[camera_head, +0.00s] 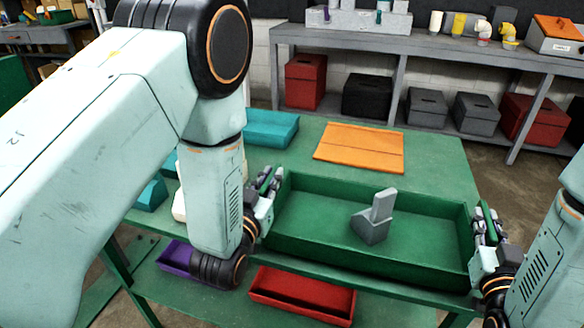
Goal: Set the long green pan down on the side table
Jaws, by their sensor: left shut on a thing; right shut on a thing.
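The long green pan (325,239) is level in front of me, over the near part of a green table (312,138). A grey angular block (374,222) sits inside it, right of its middle. My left gripper (269,186) is shut on the pan's left end wall. My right gripper (486,224) is shut on its right end wall. The pan hides the table top beneath it, so I cannot tell if its bottom touches the table.
An orange panel (360,147) lies on the table behind the pan, with a teal tray (270,128) at the back left. A red tray (300,294) and a purple tray (178,256) are on the lower shelf. A grey workbench (400,47) stands behind.

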